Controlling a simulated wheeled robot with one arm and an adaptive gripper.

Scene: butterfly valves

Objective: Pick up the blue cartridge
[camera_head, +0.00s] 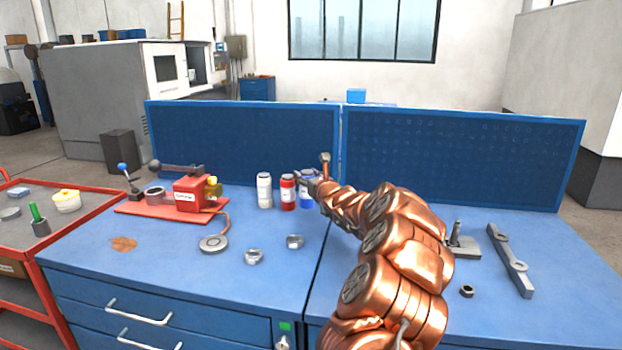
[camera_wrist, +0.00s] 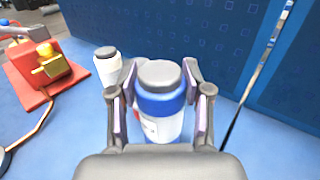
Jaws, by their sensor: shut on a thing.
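The blue cartridge (camera_head: 306,202) stands upright at the right end of a short row on the bench, partly hidden by my gripper (camera_head: 308,177) in the head view.
A white cartridge (camera_head: 264,190) stands left of the red one. A red fixture (camera_head: 192,194) with a hose sits farther left. Two metal fittings (camera_head: 254,257) (camera_head: 295,241) lie in front. A blue pegboard panel (camera_head: 250,140) rises behind. The bench's front left is mostly clear.

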